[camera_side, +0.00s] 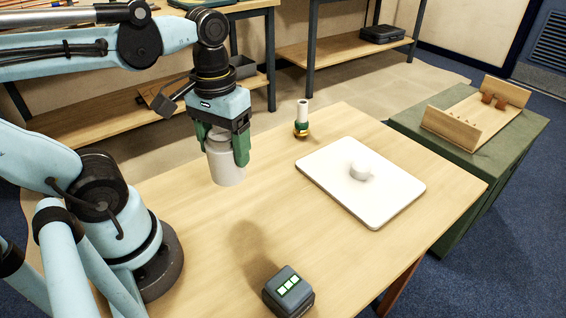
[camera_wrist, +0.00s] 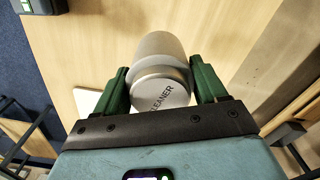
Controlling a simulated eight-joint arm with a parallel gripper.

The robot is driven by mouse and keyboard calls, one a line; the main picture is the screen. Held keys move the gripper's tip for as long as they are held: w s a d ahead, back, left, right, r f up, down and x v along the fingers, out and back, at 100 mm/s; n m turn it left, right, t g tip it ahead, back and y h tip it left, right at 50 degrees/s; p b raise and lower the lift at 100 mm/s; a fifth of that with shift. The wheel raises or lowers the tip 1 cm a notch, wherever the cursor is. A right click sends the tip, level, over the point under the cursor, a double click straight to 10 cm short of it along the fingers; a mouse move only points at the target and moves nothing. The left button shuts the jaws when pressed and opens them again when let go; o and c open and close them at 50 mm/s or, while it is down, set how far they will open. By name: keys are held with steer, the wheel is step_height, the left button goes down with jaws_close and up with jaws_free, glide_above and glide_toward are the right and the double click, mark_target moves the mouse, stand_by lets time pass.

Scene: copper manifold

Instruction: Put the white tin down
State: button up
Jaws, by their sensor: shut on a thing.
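The white tin (camera_side: 225,165) is held upright between the green fingers of my gripper (camera_side: 226,146), which is shut on it. In the wrist view the tin (camera_wrist: 158,62) sits between the two fingers of my gripper (camera_wrist: 160,84), its grey lid marked "CLEANER" facing the camera. The tin seems to hang above the wooden table (camera_side: 190,215), with a shadow on the wood nearer the front. The exact gap under the tin is hard to tell.
A dark box with lit squares (camera_side: 288,291) is at the front. The table's left-middle is clear.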

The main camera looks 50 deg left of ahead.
steer(key=d+m, duration=0.6)
steer(key=d, duration=1.6)
steer(key=shift+w+a+f, duration=1)
steer(key=shift+w+f, duration=0.55)
steer(key=shift+f, duration=0.25)
steer(key=shift+w+a+f, duration=1)
steer(key=shift+w+f, duration=0.6)
steer(key=shift+f, duration=0.15)
steer(key=shift+w+a+f, duration=1)
steer(key=shift+w+f, duration=0.55)
steer(key=shift+f, duration=0.25)
steer(key=shift+f, duration=0.15)
steer(key=o, duration=1.3)
